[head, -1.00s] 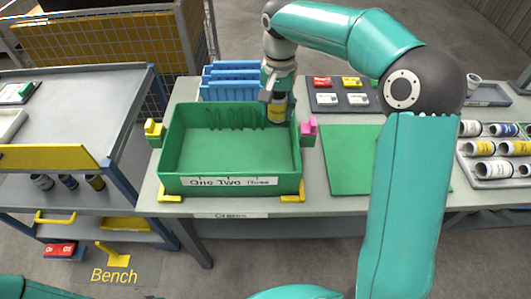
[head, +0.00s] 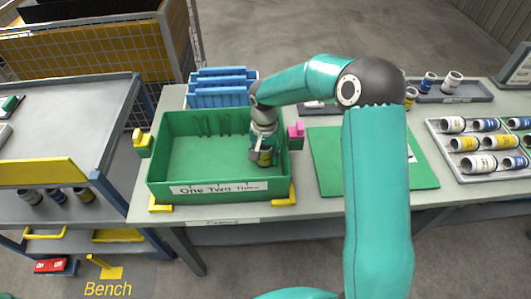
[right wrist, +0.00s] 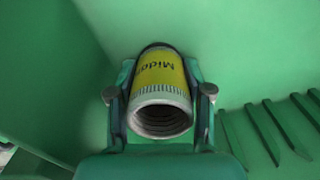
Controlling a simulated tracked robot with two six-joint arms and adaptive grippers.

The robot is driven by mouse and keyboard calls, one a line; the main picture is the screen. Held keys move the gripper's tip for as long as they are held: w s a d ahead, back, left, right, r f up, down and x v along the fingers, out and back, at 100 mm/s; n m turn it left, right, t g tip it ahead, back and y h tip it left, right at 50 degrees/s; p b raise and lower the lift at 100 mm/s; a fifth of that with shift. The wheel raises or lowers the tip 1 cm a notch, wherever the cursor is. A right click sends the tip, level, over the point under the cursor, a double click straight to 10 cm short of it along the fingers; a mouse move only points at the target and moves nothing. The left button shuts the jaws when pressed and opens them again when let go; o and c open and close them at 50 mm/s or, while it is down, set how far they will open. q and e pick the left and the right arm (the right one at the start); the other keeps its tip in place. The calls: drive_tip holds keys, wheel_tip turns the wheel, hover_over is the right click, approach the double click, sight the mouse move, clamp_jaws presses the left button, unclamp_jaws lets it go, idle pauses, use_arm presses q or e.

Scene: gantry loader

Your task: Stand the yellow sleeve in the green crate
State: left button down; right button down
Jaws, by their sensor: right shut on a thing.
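The green crate (head: 170,160) stands on the table with its label "One Two Three" on the front wall. My right gripper (head: 262,156) is inside the crate at its right end, pointing down. It is shut on the yellow sleeve (head: 265,158), which looks upright and partly hidden by the fingers. In the right wrist view the yellow sleeve (right wrist: 161,76) shows its open grey end and the print "Midd", held between both fingers, with green crate walls (right wrist: 230,40) around. I cannot tell whether the sleeve touches the crate floor. My left gripper is not in view.
Blue bins (head: 222,88) stand behind, a green mat (head: 325,165) right, and a tray (head: 440,140) of sleeves farther right.

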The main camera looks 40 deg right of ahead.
drive_tip(key=shift+f, duration=0.15)
drive_tip(key=c, duration=0.7)
unclamp_jaws()
drive_tip(key=shift+c, duration=0.2)
wheel_tip(320, 180, up, 12)
drive_tip(key=shift+r, duration=0.15)
drive_tip(key=shift+r, duration=0.1)
